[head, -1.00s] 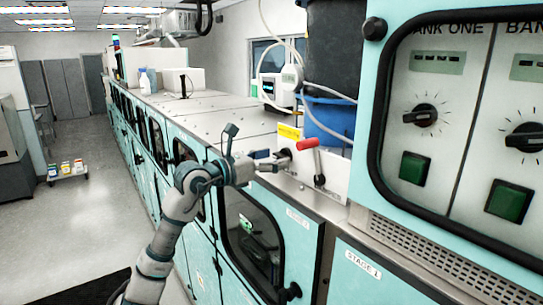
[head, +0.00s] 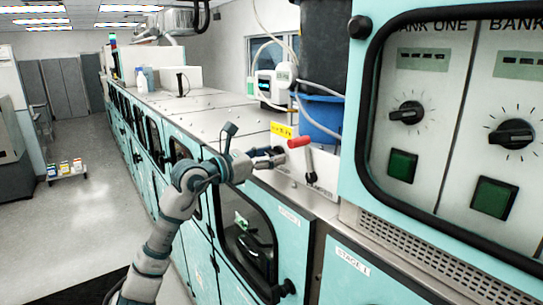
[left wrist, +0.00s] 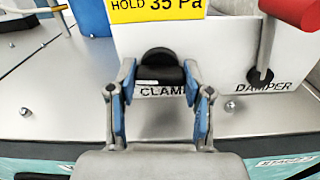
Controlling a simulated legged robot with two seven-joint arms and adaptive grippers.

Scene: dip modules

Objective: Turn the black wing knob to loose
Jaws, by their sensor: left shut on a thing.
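The black wing knob (left wrist: 160,68) stands on the light panel above the "CLAMP" label in the left wrist view. In the head view the knob (head: 281,152) is small and partly hidden by the gripper. My left gripper (left wrist: 157,80) has one blue-padded finger on each side of the knob's wing and is shut on it. In the head view the left gripper (head: 268,160) reaches in from the left to the panel. The wing looks roughly level across the wrist picture; its exact angle is hard to tell. My right gripper is not in view.
A red-handled damper lever (head: 298,143) stands just right of the knob. A yellow "HOLD 35 Pa" sign (left wrist: 156,10) is above it. A blue container (head: 320,117) stands behind. A cabinet with dial knobs (head: 407,112) is at the right.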

